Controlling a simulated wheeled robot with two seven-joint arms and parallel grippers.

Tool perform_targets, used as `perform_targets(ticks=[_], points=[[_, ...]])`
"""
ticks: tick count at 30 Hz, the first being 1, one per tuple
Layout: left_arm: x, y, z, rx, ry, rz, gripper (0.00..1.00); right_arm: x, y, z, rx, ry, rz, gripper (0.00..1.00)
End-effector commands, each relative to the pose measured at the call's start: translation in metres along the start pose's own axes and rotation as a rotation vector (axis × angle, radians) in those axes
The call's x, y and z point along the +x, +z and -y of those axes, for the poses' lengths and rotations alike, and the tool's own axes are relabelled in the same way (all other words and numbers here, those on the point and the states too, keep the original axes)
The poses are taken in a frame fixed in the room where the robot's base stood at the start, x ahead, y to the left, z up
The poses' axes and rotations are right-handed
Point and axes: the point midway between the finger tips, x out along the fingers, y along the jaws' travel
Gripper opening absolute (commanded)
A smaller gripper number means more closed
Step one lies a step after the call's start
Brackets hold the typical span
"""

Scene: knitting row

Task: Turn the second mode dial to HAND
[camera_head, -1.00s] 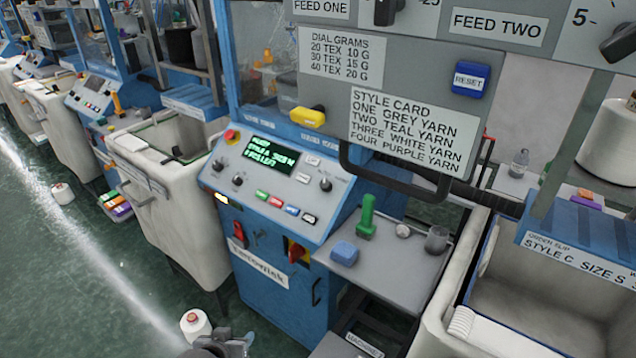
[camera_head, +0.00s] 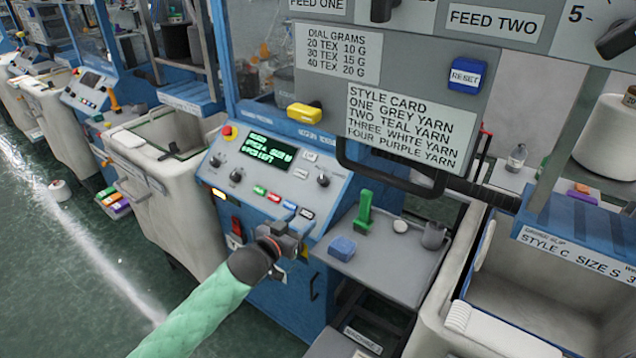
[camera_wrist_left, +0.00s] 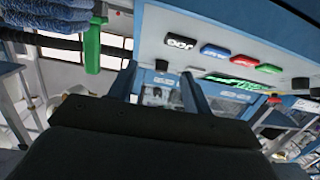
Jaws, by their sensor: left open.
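The blue machine's sloped control panel (camera_head: 285,188) carries small black dials. Two dials (camera_head: 235,175) are left of the green-lit screen (camera_head: 267,150); another dial (camera_head: 323,180) is to its right. Their labels are too small to read, so I cannot tell which is the second mode dial or where any points. My left gripper (camera_head: 290,232) is in front of the cabinet, just below the panel's lower edge. In the left wrist view its two fingers (camera_wrist_left: 158,88) are apart with nothing between them. A black dial (camera_wrist_left: 160,65) shows beyond the fingertips. My right gripper is not in view.
Coloured buttons (camera_head: 275,197) line the panel's lower edge. A grey side shelf (camera_head: 385,265) holds a green upright piece (camera_head: 364,213), a blue block (camera_head: 341,248) and a cup. A black bar handle (camera_head: 390,180) hangs above the shelf. A red emergency button (camera_head: 227,131) sits at the panel's upper left.

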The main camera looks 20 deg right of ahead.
Motion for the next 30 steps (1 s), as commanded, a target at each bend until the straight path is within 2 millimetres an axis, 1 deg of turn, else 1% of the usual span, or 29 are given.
perform_targets(ticks=[1,3,9,12,16,20,23,26,30], points=[[0.008,-0.007,0.004,0.019,0.019,-0.017,0.49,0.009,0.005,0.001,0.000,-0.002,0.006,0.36],[0.017,-0.015,0.007,0.035,0.049,-0.038,0.49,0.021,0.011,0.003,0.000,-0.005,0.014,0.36],[0.037,-0.035,0.020,0.075,0.129,-0.092,0.49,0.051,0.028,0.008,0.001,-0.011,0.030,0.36],[0.043,-0.041,0.027,0.088,0.157,-0.108,0.49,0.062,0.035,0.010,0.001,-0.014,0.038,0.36],[0.047,-0.047,0.034,0.100,0.181,-0.120,0.49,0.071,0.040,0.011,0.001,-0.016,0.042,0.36],[0.050,-0.049,0.035,0.101,0.192,-0.125,0.49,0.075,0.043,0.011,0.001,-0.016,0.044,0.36],[0.056,-0.051,0.034,0.101,0.193,-0.126,0.49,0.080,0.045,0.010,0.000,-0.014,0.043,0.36],[0.067,-0.054,0.031,0.101,0.192,-0.126,0.49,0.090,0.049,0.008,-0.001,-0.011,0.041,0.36],[0.087,-0.057,0.028,0.101,0.191,-0.125,0.49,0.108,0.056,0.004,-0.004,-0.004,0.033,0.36]])
